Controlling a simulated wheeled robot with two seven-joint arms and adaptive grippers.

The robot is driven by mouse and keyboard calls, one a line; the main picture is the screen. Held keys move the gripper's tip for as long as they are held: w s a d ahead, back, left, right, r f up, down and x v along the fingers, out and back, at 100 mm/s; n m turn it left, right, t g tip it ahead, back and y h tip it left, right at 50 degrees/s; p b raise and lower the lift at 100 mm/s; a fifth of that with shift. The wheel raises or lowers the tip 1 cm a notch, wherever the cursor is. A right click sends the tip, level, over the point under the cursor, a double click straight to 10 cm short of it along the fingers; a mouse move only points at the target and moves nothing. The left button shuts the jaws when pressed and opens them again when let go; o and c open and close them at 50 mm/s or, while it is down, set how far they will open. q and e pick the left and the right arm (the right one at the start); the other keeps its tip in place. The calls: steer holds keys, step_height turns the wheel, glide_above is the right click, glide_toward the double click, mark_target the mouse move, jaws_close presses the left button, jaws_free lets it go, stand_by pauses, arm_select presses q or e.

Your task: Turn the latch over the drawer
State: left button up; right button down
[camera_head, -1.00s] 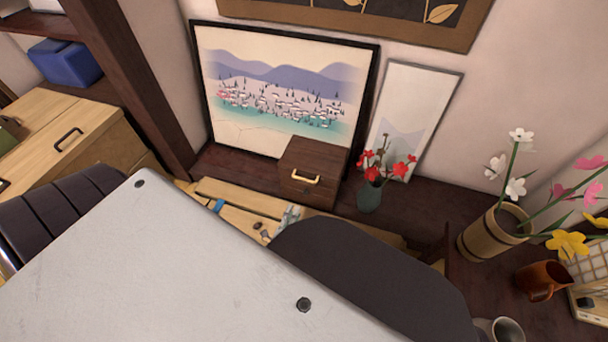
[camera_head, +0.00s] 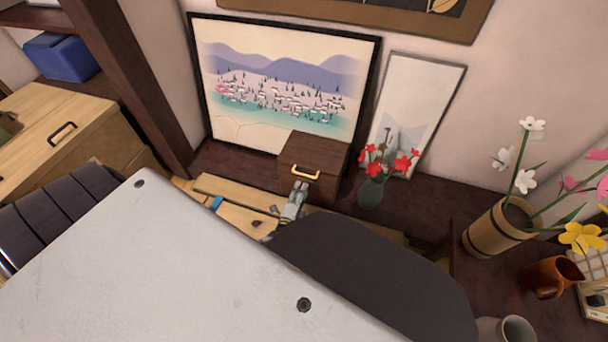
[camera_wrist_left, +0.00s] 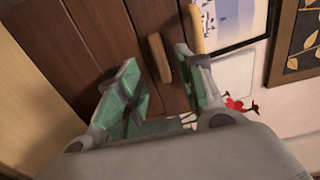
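A small dark wooden box (camera_head: 318,150) with a brass drawer handle (camera_head: 306,173) stands against the wall in the head view. My left gripper (camera_head: 299,190) is just below that handle, in front of the box. In the left wrist view the plank front (camera_wrist_left: 100,35) fills the upper left. The latch is not visible in the head view. My right gripper is not in view.
A vase with red flowers (camera_head: 370,192) stands close to the right of the box. A framed landscape (camera_head: 270,90) and a pale panel (camera_head: 425,105) lean behind. A wooden flower bucket (camera_head: 495,230) and a brown jug (camera_head: 550,277) stand further right.

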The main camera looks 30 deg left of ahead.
mark_target(305, 180)
arm_select(q)
steer(key=shift+b+x, duration=0.8)
steer(key=shift+x, duration=1.45)
jaws_close()
